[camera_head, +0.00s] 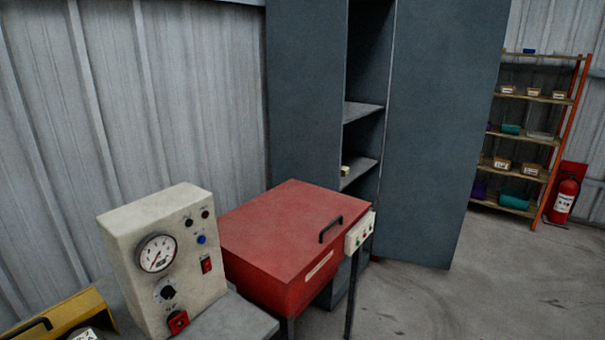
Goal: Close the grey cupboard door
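The grey cupboard (306,95) stands against the corrugated wall, behind the red machine. Its grey door (440,130) is the large blue-grey panel on the right, and it stands open. The inside shows between the cupboard's side panel and the door, with shelves (362,111) and a small yellowish item (345,170) on a lower shelf. The red machine hides the lower left of the cupboard. I see no handle on the door. Neither of my grippers is in view.
A red lidded machine (290,225) on legs stands in front of the cupboard. A cream gauge box (165,255) and a yellow object (60,320) are at front left. A shelf rack (538,95) and fire extinguisher (565,198) stand at right. Bare floor (470,300) lies in front of the door.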

